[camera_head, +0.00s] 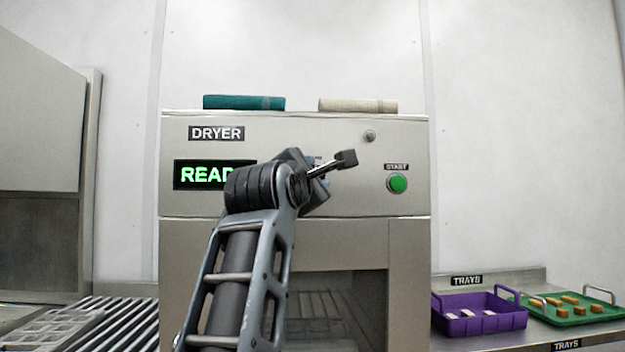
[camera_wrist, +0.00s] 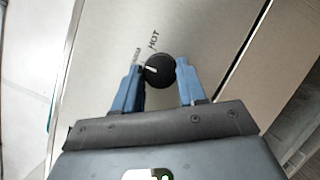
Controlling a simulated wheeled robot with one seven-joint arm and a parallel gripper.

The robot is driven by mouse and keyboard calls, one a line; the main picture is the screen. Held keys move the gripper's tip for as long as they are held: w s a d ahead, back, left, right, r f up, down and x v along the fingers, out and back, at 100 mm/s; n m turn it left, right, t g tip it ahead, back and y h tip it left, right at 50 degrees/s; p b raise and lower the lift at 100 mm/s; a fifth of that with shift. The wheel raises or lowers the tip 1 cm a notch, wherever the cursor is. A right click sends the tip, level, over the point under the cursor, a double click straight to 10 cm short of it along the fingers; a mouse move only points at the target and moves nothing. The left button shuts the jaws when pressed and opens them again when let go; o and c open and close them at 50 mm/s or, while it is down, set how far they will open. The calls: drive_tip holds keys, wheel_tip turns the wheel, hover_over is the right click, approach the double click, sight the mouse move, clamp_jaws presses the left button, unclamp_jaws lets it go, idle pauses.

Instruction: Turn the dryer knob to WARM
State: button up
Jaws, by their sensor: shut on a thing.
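The dryer (camera_head: 290,205) stands in the middle of the head view, with a "DRYER" label and a green display partly hidden by my arm. Its knob (camera_wrist: 158,76) is round and black with a white pointer mark, seen in the wrist view. The mark points to the left in that picture. "HOT" is printed above the knob; a second label at its upper left is too small and partly covered to read. My gripper (camera_wrist: 161,71) has its blue fingers on both sides of the knob, shut on it. In the head view my arm hides the knob.
A green START button (camera_head: 397,183) sits right of my gripper on the panel. A purple tray (camera_head: 478,326) and a green tray (camera_head: 602,317) stand on the right counter. A roller conveyor (camera_head: 125,325) is at left.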

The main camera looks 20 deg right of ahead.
drive_tip(key=o, duration=1)
drive_tip(key=shift+o, duration=0.2)
drive_tip(key=b+v, duration=0.1)
drive_tip(key=v, duration=0.6)
drive_tip(key=shift+s+a, duration=0.15)
drive_tip(key=shift+s, duration=0.15)
drive_tip(key=shift+f, duration=0.15)
